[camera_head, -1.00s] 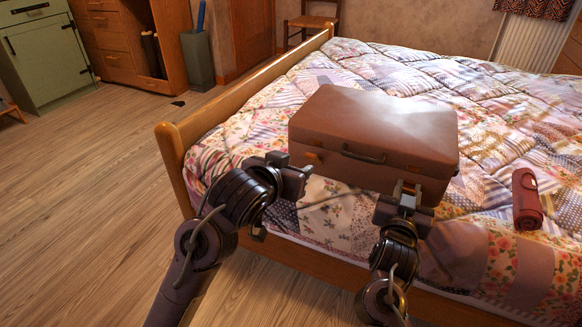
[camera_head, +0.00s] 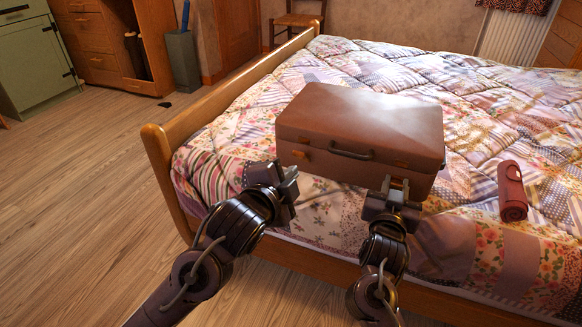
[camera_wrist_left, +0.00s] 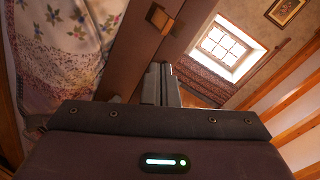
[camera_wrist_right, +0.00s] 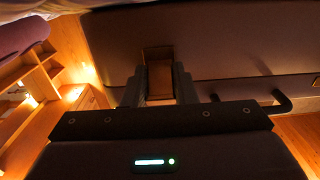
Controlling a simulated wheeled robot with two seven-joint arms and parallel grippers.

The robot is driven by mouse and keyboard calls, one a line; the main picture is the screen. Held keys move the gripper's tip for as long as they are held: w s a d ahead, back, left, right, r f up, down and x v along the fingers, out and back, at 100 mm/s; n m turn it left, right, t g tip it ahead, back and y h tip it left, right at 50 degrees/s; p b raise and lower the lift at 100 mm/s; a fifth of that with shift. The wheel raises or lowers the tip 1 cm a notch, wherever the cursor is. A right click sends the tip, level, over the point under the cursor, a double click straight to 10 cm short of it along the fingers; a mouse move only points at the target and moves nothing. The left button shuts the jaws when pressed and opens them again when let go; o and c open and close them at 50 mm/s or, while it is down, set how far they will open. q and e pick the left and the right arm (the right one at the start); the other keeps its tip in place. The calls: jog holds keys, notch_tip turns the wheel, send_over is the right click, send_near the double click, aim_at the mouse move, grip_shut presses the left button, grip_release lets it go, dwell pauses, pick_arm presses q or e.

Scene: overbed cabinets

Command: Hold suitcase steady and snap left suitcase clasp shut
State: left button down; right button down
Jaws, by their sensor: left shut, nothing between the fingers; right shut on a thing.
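The brown suitcase (camera_head: 360,115) lies with its lid down on the bed, its dark handle (camera_head: 350,154) facing me. Its left clasp (camera_head: 301,154) is a small orange-brass piece on the front; it also shows in the left wrist view (camera_wrist_left: 160,18). I cannot tell whether it is fastened. My left gripper (camera_head: 291,184) is shut and empty, just below and in front of that clasp, apart from it. My right gripper (camera_head: 396,187) is at the suitcase's front right. In the right wrist view its fingers (camera_wrist_right: 158,92) close around the brass right clasp (camera_wrist_right: 158,75).
The bed's wooden end board (camera_head: 165,150) rises left of the suitcase. A rolled red-brown bundle (camera_head: 511,190) lies on the quilt (camera_head: 475,115) to the right.

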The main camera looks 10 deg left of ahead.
aim_at(300, 157)
pick_arm(q)
jog(key=s+a+f+m+t, duration=0.1)
jog(key=s+a+f+m, duration=0.15)
jog(key=m, duration=0.85)
jog(key=s+a+f+m+t, duration=0.1)
jog(key=s+f+m, duration=0.15)
jog(key=m, duration=0.85)
jog(key=r+x, duration=0.1)
jog(key=x, duration=1.2)
jog(key=shift+w+a+r, duration=0.25)
jog(key=shift+a+r, duration=0.05)
jog(key=shift+r, duration=0.05)
